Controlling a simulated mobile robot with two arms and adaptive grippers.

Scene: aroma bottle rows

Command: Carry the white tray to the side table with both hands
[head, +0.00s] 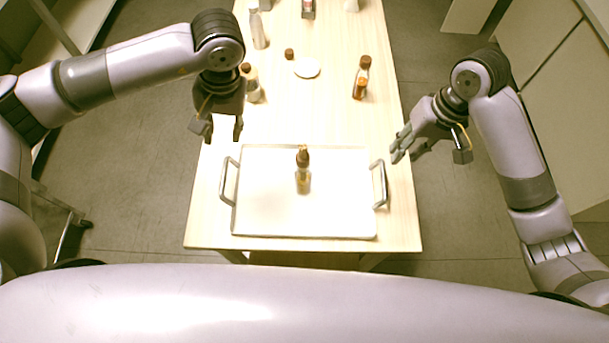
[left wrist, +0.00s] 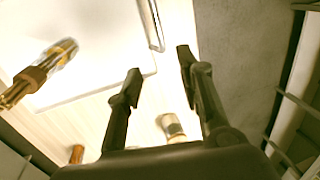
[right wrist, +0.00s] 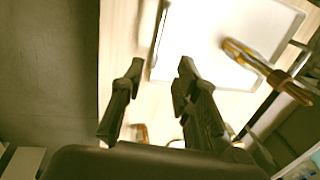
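The white tray (head: 265,205) lies on the near end of the light wooden table, with a metal handle at each short side. A brown-capped bottle (head: 303,178) stands upright on it. My left gripper (head: 220,138) is open and empty, above and beyond the left handle (head: 229,181); that handle shows in the left wrist view (left wrist: 157,25). My right gripper (head: 428,158) is open and empty, off the table's right edge, above and to the right of the right handle (head: 379,184). The right wrist view shows that handle (right wrist: 160,35) ahead of the fingers. Neither gripper touches the tray.
Beyond the tray, the wooden table (head: 330,115) holds an amber bottle (head: 361,78), a clear bottle (head: 252,84), a white disc (head: 307,68), a small brown cap (head: 289,54) and more bottles at the far end. Cabinets (head: 560,60) stand at the right.

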